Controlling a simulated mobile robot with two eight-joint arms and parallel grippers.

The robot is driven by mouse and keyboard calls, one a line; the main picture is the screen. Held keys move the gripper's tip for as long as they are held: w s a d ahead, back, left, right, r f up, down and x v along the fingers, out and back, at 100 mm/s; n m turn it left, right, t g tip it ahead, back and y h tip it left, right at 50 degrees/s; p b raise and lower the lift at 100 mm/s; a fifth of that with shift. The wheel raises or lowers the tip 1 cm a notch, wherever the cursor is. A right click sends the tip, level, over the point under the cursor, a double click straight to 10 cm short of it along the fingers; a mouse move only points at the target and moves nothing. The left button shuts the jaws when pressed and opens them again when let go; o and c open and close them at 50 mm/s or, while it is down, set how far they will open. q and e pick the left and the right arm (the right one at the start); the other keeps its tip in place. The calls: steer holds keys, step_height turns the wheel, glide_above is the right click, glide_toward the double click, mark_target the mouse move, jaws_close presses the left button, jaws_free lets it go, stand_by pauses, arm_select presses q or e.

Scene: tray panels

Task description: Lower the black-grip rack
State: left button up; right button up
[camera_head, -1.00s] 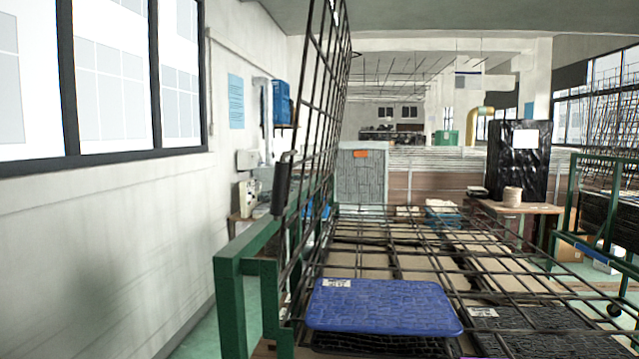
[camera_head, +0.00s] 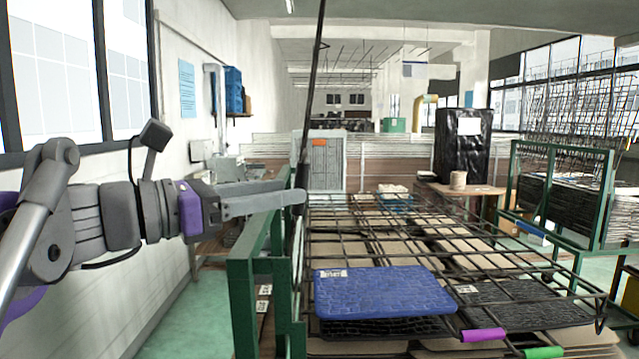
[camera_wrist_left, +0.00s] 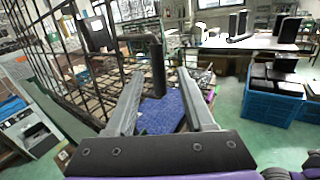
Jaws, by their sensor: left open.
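The black-grip rack (camera_head: 314,90) is a raised wire panel, seen nearly edge-on in the head view. Its black grip (camera_head: 303,178) is a dark upright bar on the panel's near edge. My left gripper (camera_head: 287,190) reaches in from the left with its fingertips at the grip. In the left wrist view the fingers (camera_wrist_left: 160,76) are open, and the grip (camera_wrist_left: 158,70) shows between their tips. I cannot tell whether either finger touches it. My right gripper is out of view.
A lowered wire rack (camera_head: 390,235) lies over boards, with a blue mat (camera_head: 383,291) on it. Purple (camera_head: 482,335) and green (camera_head: 543,352) grips are at the front. The green frame post (camera_head: 243,310) stands just below my left gripper. A wall is on the left.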

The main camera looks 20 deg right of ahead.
arm_select(q)
steer(key=x, duration=0.7)
steer(key=shift+p, duration=0.35)
steer(key=shift+w, duration=0.15)
jaws_close()
stand_by(0.8)
